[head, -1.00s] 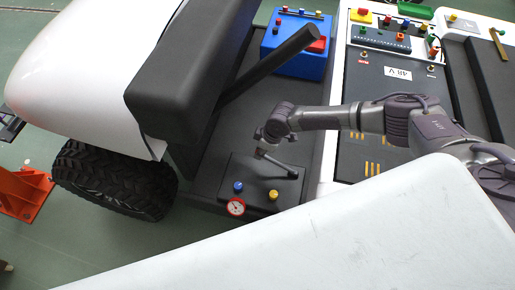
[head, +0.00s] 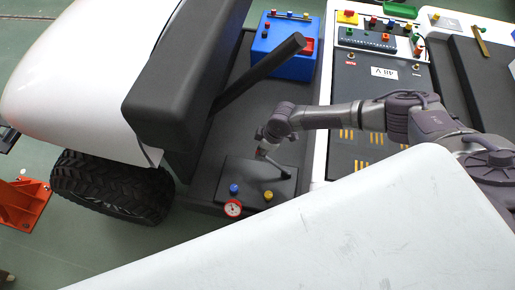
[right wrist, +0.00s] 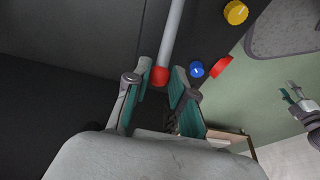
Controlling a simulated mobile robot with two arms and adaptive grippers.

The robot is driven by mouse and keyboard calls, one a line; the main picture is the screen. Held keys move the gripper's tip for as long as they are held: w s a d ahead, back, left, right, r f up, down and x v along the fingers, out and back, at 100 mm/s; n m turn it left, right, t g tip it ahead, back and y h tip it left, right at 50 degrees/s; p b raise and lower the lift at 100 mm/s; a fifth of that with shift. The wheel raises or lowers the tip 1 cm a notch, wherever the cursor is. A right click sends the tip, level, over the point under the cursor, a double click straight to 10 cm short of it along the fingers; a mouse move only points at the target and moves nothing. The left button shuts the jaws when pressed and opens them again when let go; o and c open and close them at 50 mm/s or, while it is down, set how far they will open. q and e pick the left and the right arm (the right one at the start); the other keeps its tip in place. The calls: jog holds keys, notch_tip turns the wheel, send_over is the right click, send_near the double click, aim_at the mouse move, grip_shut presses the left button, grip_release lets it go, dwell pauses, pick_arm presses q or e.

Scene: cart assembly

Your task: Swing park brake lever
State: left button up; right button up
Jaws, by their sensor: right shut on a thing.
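The park brake lever (head: 275,164), a grey rod, rises tilted from a dark plate (head: 235,170) on the cart floor. In the right wrist view the lever (right wrist: 172,35) ends in a red tip (right wrist: 160,76) between the fingers. My right gripper (head: 264,142) is shut on the lever's upper end; its finger pads (right wrist: 160,92) flank the red tip. A blue knob (head: 234,188), a yellow knob (head: 268,195) and a red-rimmed gauge (head: 233,209) sit beside the lever. What looks like my left gripper (right wrist: 292,97) shows small at the right wrist view's right edge; its opening is unclear.
A dark slanted bar (head: 262,72) and black seat block (head: 185,80) stand left of my right arm. A blue box (head: 280,62) and a panel of buttons (head: 375,38) lie behind. A large white panel (head: 350,230) fills the front.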

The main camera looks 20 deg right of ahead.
jog(key=shift+s+d+r+p, duration=0.45)
jog(key=shift+d+r+p, duration=0.25)
jog(key=shift+d, duration=0.05)
jog(key=shift+s+d+r+p, duration=0.4)
jog(key=shift+d+r+p, duration=0.15)
jog(key=shift+p, duration=0.1)
jog(key=o, duration=0.9)
jog(key=shift+f, duration=0.1)
jog(key=shift+o, duration=0.2)
jog(key=v, duration=1.2)
